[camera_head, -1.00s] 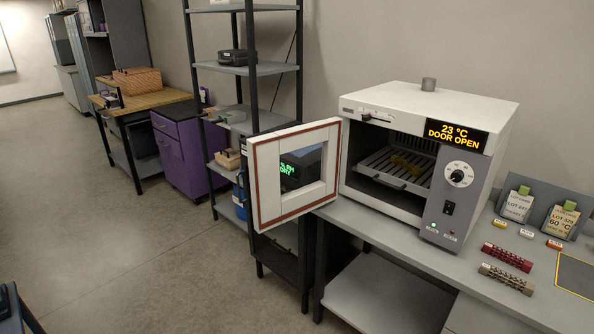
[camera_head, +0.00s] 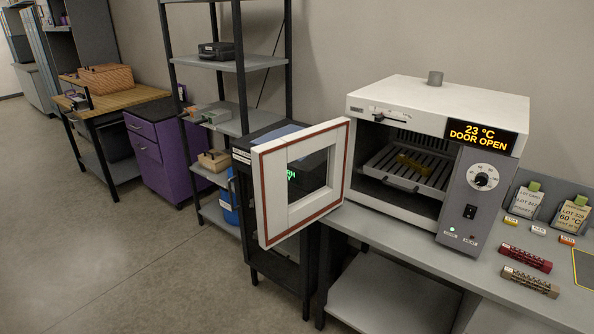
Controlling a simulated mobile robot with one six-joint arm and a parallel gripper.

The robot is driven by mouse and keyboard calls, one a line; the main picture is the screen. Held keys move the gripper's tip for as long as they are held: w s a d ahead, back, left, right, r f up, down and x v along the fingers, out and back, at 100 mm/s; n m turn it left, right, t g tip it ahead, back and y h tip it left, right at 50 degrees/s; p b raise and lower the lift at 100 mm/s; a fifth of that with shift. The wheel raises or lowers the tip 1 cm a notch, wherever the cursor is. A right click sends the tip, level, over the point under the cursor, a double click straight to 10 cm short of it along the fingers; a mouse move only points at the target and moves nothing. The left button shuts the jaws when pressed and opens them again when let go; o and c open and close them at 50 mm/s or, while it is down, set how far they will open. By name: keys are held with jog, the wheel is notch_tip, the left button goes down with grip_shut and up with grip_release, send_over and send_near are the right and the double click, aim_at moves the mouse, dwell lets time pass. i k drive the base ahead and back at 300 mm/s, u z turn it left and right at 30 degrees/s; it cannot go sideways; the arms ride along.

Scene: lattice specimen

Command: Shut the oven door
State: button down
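The oven (camera_head: 445,95) is a white box on a grey bench, with a grey control panel on its right side. Its display reads 23 °C, DOOR OPEN. The oven door (camera_head: 261,190), a white frame with a red-brown seal and a window, is swung wide open to the left, past the bench's left end. Inside the open chamber is a slatted rack (camera_head: 400,172) with a yellowish-brown object (camera_head: 414,163) on it. My gripper is not in view.
The bench (camera_head: 390,225) carries a red lattice piece (camera_head: 526,257), a tan one (camera_head: 530,282) and lot cards (camera_head: 571,214) right of the oven. A dark cabinet (camera_head: 280,265) and shelf rack (camera_head: 240,62) stand behind the door. Floor (camera_head: 130,260) at left is clear.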

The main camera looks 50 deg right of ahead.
aim_at(277, 222)
jog(key=u, duration=0.05)
jog(key=i, duration=1.75)
jog(key=u, duration=0.15)
jog(key=k, duration=0.15)
jog(key=z, duration=3)
